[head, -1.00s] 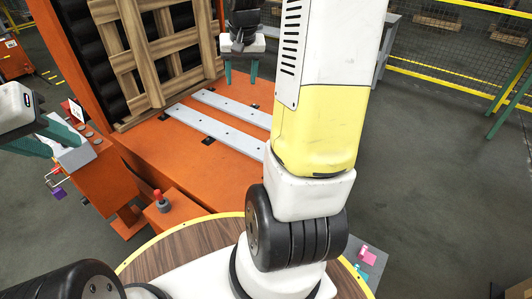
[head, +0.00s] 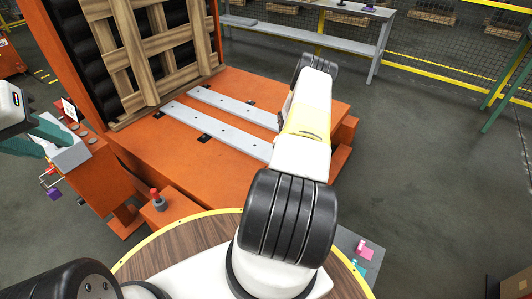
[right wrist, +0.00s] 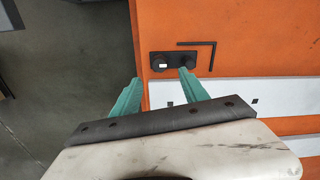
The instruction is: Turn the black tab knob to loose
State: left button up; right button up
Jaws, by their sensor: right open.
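In the right wrist view, a black plate (right wrist: 174,59) lies on the orange bed, near its left edge. A round black knob with a small white mark (right wrist: 159,63) is at the plate's left end. My right gripper (right wrist: 160,88) is open, its two teal fingers apart and nothing between them. In the head view, my right arm hides the right gripper and the knob. My left gripper (head: 38,138) is open at the left, over the control box.
A black hex key (right wrist: 211,54) lies right of the plate. Pale steel strips (head: 215,130) lie across the orange bed (head: 160,150). A wooden lattice (head: 150,55) stands behind them. The control box (head: 85,170) has levers. A grey bench (head: 320,35) stands at the back.

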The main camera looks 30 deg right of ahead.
notch_tip(320, 180, down, 8)
jog(key=shift+r, duration=0.1)
jog(key=shift+c, duration=0.4)
grip_shut()
